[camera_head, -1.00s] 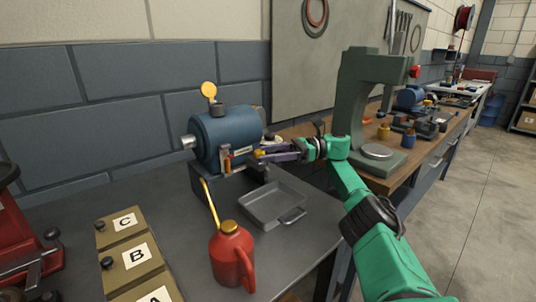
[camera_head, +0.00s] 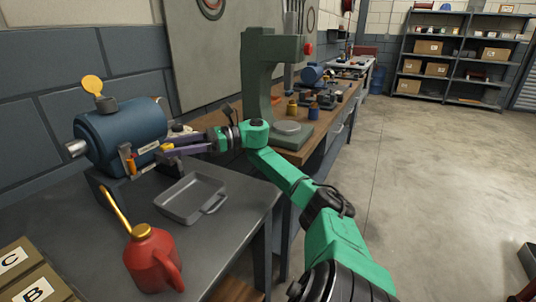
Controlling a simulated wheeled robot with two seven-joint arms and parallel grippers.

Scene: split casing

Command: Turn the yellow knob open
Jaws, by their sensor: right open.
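A blue cylindrical casing (camera_head: 125,130) stands on the grey bench at the left. A small yellow knob (camera_head: 168,147) shows low on its right front side. My right gripper (camera_head: 172,146), at the end of my green arm, reaches in from the right with its fingers open at the yellow knob. I cannot tell whether the fingers touch the knob. A round yellow disc (camera_head: 91,84) stands up on top of the casing. My left gripper is not in view.
A grey metal tray (camera_head: 190,198) lies in front of the casing. A red oil can (camera_head: 152,259) with a yellow spout stands nearer. A green press (camera_head: 262,85) stands behind my right arm. Labelled boxes (camera_head: 35,280) are at lower left. The floor at right is mostly clear.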

